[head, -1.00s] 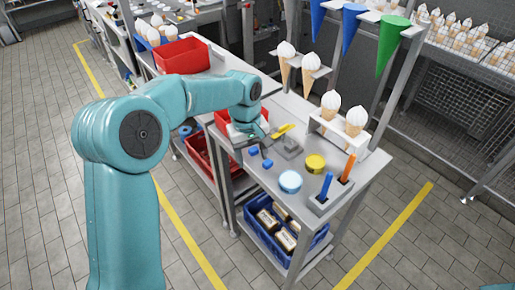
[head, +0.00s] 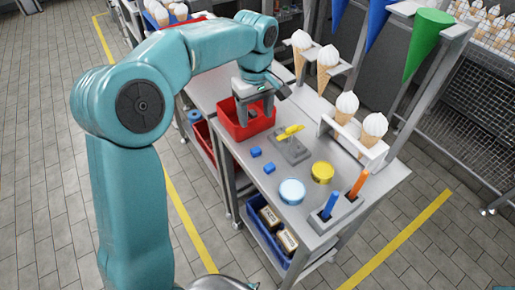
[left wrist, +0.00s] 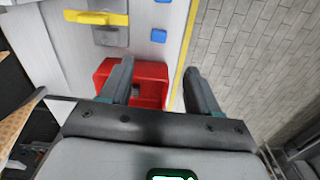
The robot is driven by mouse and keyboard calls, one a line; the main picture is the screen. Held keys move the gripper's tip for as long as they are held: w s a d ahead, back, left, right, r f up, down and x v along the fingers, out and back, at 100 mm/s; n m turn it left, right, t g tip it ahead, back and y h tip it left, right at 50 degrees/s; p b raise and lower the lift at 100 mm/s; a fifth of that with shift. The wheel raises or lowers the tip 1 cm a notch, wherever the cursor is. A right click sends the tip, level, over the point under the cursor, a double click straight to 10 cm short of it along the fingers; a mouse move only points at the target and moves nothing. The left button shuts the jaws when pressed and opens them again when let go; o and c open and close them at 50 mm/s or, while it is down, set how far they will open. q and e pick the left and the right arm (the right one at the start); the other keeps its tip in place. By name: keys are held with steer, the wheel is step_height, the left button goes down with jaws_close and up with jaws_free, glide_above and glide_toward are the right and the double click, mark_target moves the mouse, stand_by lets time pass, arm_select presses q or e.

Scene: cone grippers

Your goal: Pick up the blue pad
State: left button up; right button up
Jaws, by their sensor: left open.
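Two small blue pads lie on the grey workbench, a farther one (head: 256,152) and a nearer one (head: 268,168). They also show near the top of the left wrist view, one whole (left wrist: 158,35) and one cut by the top edge (left wrist: 162,1). My left gripper (head: 258,104) is open above the red bin (head: 236,122), beyond the pads and apart from them. In the left wrist view, the red bin (left wrist: 157,70) shows between and beyond the spread fingers (left wrist: 160,88). My right gripper is not in view.
A grey block with a yellow piece (head: 291,131) stands right of the pads. A light blue round tin (head: 292,191), a yellow tin (head: 322,172) and a holder with blue and orange sticks (head: 340,208) stand nearer. A cone rack (head: 352,138) lines the far edge.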

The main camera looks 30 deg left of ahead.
arm_select(q)
glide_above(255, 149)
steer(key=f, duration=0.7)
steer(key=shift+d+f, duration=0.25)
steer(key=shift+f, duration=0.15)
steer(key=shift+s+a+f, duration=0.2)
steer(key=shift+s+f, duration=0.1)
steer(key=shift+f, duration=0.2)
steer(key=f, duration=0.4)
steer(key=shift+w+p, duration=0.35)
steer(key=shift+p, duration=0.05)
steer(key=shift+f, duration=0.6)
steer(key=c, duration=1.1)
